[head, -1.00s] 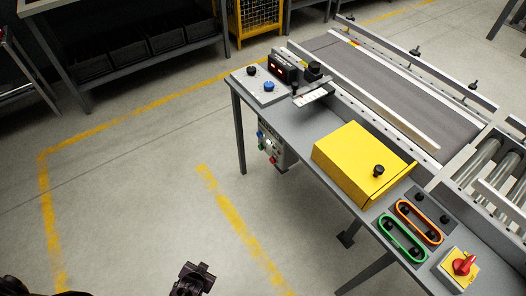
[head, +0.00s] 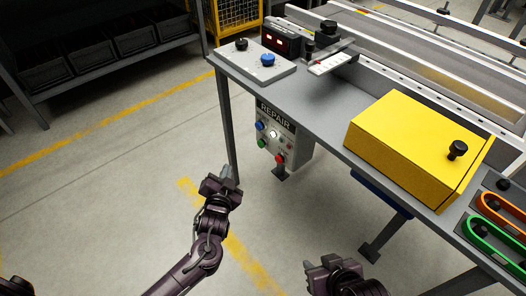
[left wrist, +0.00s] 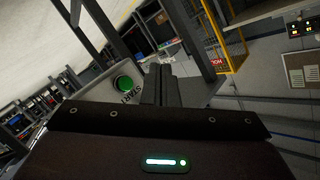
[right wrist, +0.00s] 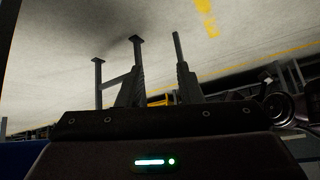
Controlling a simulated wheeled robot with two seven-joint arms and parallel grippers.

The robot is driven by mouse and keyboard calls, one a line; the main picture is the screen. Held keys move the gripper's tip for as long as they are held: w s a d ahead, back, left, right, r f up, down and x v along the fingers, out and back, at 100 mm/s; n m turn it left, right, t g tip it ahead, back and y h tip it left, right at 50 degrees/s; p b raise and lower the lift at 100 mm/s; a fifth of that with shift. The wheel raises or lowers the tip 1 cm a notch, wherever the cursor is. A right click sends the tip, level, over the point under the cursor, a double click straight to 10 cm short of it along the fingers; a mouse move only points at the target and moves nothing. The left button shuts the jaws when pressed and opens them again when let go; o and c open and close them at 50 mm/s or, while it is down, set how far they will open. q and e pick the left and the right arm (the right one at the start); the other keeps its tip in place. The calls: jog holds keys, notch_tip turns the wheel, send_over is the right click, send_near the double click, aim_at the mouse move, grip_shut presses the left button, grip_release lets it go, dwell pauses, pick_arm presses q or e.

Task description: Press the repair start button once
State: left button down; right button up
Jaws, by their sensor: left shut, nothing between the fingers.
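A grey control box labelled REPAIR (head: 275,116) hangs below the bench's edge. Its face carries small buttons: a blue one, a white one (head: 273,134), a green one (head: 262,143) and a red one (head: 280,158). In the left wrist view a round green button (left wrist: 124,83) with lettering that looks like START sits left of my fingers.
The grey bench (head: 322,112) carries a panel with a black and a blue knob (head: 267,60), a yellow box (head: 415,148), and green and orange loops (head: 497,243). A conveyor (head: 415,70) runs behind. Bench legs stand near the control box. Open floor lies left.

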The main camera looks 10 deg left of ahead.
aim_at(261, 144)
pick_arm(q)
jog(key=shift+w+d+r+t, duration=0.2)
jog(key=shift+w+r+t, duration=0.1)
jog(key=shift+w+r, duration=0.25)
pick_arm(e)
jog(key=shift+w+a+r, duration=0.15)
jog(key=shift+r, duration=0.4)
pick_arm(q)
jog(key=shift+b, duration=0.3)
pick_arm(e)
jog(key=shift+w, duration=0.1)
